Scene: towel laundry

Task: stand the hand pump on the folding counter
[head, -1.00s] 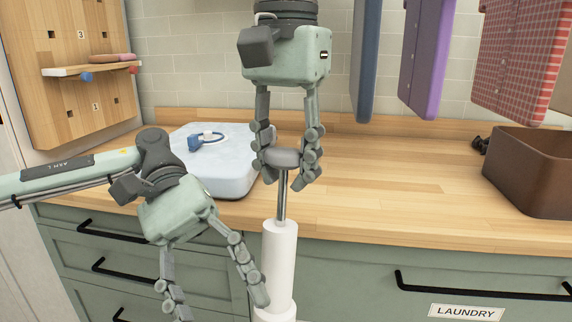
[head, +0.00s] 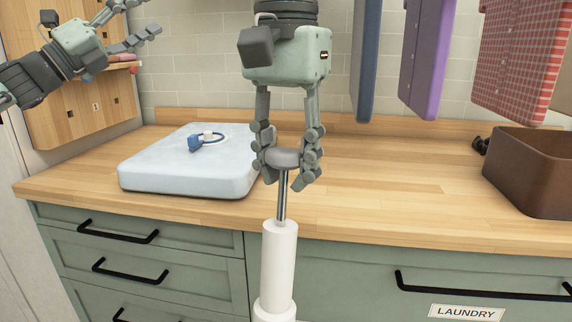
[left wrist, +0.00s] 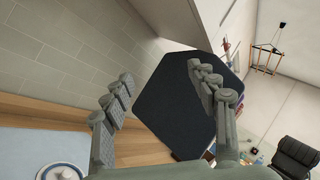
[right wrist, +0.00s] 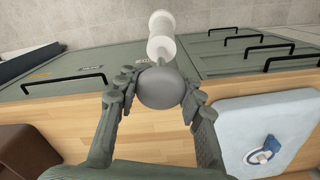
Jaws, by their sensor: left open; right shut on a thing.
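The hand pump (head: 280,262) has a white barrel, a metal rod and a grey handle. My right gripper (head: 287,160) is shut on the handle. The pump hangs upright in front of the counter's front edge, and its lower end runs out of the head view. The right wrist view shows the grey handle (right wrist: 163,88) between the fingers and the white barrel (right wrist: 161,32) beyond. The folding counter (head: 400,198) is a wooden top over green drawers. My left gripper (head: 140,22) is open and empty at the upper left, high above the counter and away from the pump.
A pale blue padded block (head: 160,178) with a blue-and-white fitting lies on the counter's left. A brown bin (head: 535,175) stands at the right. Cloths, including a purple one (head: 428,55), hang above. A wooden pegboard (head: 70,120) is at left. The counter's middle is clear.

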